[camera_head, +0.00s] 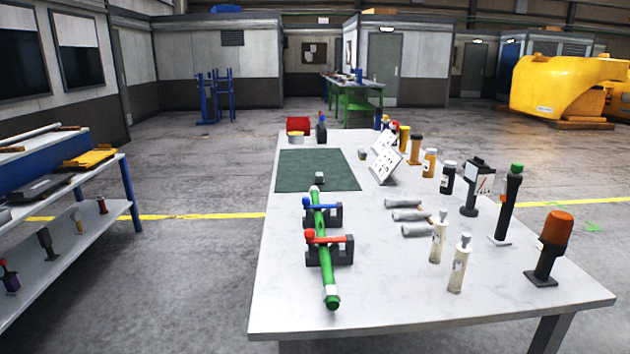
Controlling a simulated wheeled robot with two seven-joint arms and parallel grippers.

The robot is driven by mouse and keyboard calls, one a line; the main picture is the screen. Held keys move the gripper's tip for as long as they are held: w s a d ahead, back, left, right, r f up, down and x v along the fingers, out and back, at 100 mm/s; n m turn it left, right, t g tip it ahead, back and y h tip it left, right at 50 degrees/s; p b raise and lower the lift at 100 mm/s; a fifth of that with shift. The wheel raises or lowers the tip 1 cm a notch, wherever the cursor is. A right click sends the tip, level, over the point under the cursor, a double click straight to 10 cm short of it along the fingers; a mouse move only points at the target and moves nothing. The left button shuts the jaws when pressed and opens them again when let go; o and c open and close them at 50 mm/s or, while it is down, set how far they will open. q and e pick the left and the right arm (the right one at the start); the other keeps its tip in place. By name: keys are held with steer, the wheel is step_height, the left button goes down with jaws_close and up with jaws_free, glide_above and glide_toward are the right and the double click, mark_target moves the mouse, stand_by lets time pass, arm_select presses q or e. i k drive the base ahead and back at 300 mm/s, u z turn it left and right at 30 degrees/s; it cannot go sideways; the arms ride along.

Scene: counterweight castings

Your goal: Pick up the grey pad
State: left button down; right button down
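A small grey block (319,178) sits on the dark green mat (297,165), near its front edge. Another small greyish piece (362,154) stands on the white table just right of the mat. Both are too small to tell for sure which is the grey pad. Neither of my grippers shows in the view, and nothing is touching these pieces.
A green tube (325,255) lies in clamps with a blue and a red handle on the table (400,303). Grey cylinders (408,215), white bottles (460,265), an orange lamp (552,245) and other items line the right side. A shelf unit (60,240) stands left, across open floor.

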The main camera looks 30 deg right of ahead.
mark_target(319, 178)
steer(key=u, duration=0.45)
steer(key=i, duration=1.9)
steer(key=z, duration=0.7)
steer(key=i, duration=1.1)
steer(key=z, duration=1.15)
